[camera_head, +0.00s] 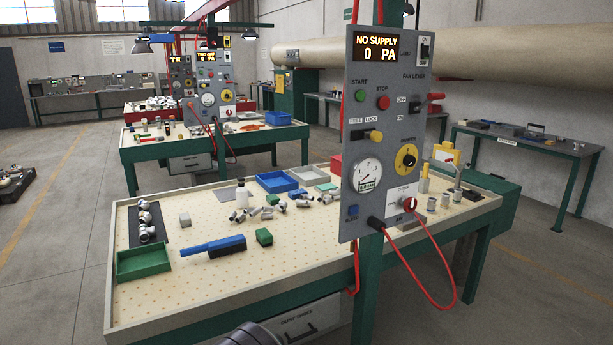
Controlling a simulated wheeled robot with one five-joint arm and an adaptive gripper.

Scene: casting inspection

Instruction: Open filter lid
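I cannot pick out a filter lid for certain. A grey box with a dark handle and a small label (303,322) hangs under the front edge of the near workbench; its front looks closed. The label is too small to read surely. A grey control panel (385,130) stands upright on a green post at the bench. Its display reads "NO SUPPLY 0 PA". It carries a gauge, knobs, buttons and a fan lever (428,100). A dark rounded part, probably of my arm, shows at the bottom edge. My gripper's fingers are not in view.
The near workbench (190,290) holds a green tray (144,262), a blue tool (213,246), a blue tray (277,182) and several metal castings. A red cable (440,275) loops below the panel. Open floor (60,290) lies to the left.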

